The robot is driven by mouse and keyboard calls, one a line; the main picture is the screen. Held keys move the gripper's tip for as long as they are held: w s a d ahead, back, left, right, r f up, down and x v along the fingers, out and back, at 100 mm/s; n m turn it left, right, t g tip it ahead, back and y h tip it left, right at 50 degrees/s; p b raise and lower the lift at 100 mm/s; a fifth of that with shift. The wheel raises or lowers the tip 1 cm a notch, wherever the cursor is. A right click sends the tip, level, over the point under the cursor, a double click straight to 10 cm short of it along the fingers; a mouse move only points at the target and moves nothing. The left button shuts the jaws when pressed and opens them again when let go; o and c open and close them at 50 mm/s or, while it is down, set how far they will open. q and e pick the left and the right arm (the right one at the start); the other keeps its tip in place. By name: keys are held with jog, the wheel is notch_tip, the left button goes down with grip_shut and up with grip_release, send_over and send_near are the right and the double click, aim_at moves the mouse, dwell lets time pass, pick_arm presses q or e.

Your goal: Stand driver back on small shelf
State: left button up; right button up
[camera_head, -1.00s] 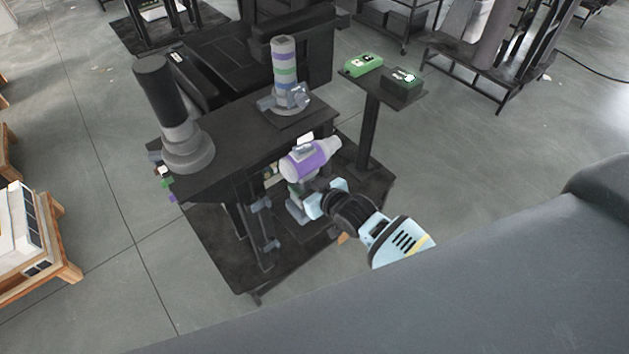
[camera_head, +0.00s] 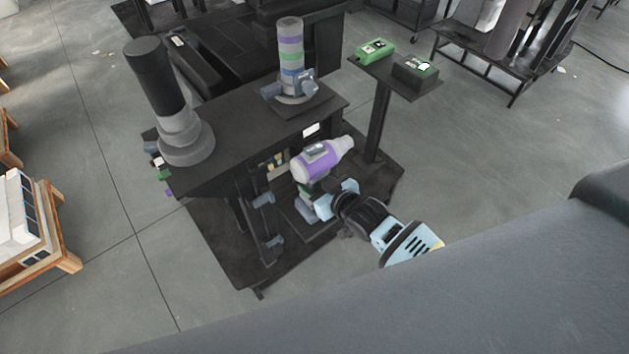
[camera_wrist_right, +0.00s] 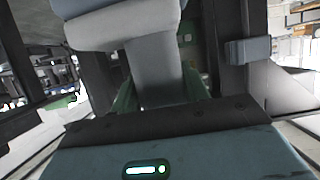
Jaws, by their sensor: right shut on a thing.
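The driver (camera_head: 318,160) has a purple and pale grey body and lies roughly level in the head view, nose pointing right, with its handle downward. My right gripper (camera_head: 320,204), light blue, is shut on its lower part. In the right wrist view the grey driver handle (camera_wrist_right: 152,65) stands in front of the gripper, whose fingertips are largely hidden. The small shelf (camera_head: 430,91) is a dark plate on a single post, to the right of and beyond the driver. The driver is apart from it. My left gripper is not in view.
The dark bench (camera_head: 235,128) bears a banded cylinder (camera_head: 291,55) and a black-topped grey column (camera_head: 160,95).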

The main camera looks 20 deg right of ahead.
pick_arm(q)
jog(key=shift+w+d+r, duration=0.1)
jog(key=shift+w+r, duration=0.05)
pick_arm(e)
jog(key=shift+w+r, duration=0.15)
jog(key=shift+r, duration=0.1)
jog(key=shift+f, duration=0.2)
jog(key=o, duration=1.4)
jog(key=shift+f, duration=0.15)
jog(key=shift+s+d+r, duration=0.1)
jog(key=shift+s+r, duration=0.1)
jog(key=shift+r, duration=0.1)
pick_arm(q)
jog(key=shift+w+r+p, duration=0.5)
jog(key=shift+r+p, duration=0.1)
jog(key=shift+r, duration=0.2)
pick_arm(e)
jog(key=v, duration=1.1)
jog(key=shift+s, duration=0.4)
